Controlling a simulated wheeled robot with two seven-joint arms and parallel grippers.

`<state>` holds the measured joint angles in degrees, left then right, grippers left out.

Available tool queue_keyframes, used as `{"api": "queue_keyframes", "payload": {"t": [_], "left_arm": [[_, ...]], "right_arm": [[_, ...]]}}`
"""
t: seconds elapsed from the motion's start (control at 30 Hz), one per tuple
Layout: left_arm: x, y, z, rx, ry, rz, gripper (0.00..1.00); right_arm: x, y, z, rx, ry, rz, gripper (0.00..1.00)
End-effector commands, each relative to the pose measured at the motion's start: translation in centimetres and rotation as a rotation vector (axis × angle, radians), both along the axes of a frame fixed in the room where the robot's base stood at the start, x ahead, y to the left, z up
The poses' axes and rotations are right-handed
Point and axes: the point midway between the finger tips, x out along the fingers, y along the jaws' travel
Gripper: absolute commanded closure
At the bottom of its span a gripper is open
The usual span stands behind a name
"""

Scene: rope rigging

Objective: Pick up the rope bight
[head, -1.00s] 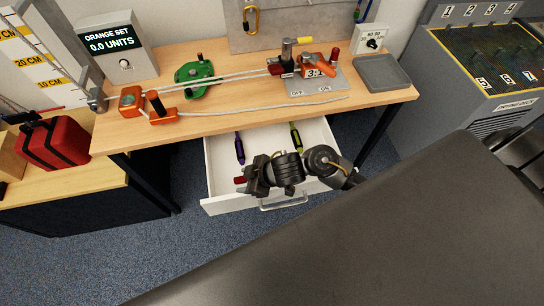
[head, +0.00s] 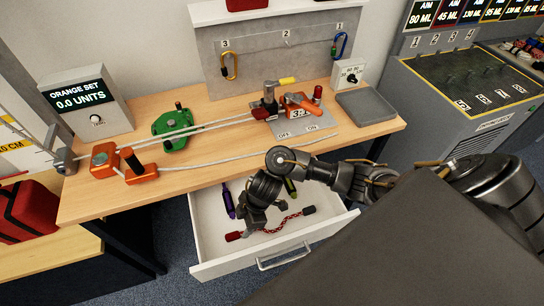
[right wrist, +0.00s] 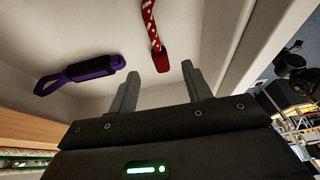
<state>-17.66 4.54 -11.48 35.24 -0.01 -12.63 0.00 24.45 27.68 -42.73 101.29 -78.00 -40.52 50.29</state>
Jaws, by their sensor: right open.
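In the right wrist view the rope (right wrist: 149,16) ends in a red sleeve (right wrist: 160,60), seen between and beyond my fingertips. My right gripper (head: 246,228) is over the drawer, beside the rope, and hides part of it. In the right wrist view its two fingers (right wrist: 159,70) are apart with nothing held. A pale rope (head: 235,156) runs across the wooden table. My left gripper is not in view.
The purple strap (right wrist: 80,75) shows left of my fingers in the wrist view. The table edge (head: 160,195) overhangs the drawer's back. Orange and green rigging hardware stands on the table.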

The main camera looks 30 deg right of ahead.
Motion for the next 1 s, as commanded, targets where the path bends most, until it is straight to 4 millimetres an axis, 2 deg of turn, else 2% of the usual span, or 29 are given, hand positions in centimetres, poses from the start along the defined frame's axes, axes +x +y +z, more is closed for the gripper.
{"api": "queue_keyframes", "payload": {"t": [0.27, 0.5, 0.6, 0.9, 1.0], "left_arm": [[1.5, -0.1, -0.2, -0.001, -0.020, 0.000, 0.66], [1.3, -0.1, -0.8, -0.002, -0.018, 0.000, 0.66], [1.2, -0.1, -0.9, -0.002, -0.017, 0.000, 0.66], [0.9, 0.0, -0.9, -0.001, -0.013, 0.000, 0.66], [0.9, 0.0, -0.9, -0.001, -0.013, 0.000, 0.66]], "right_arm": [[0.1, 0.3, -1.0, -0.001, 0.000, 0.000, 0.51], [0.5, 1.3, -4.4, -0.001, 0.002, -0.001, 0.51], [0.6, 1.7, -5.3, 0.000, 0.000, -0.001, 0.51], [0.7, 1.8, -5.6, -0.001, -0.002, 0.000, 0.51], [0.7, 1.8, -5.6, -0.002, -0.002, 0.000, 0.64]]}}
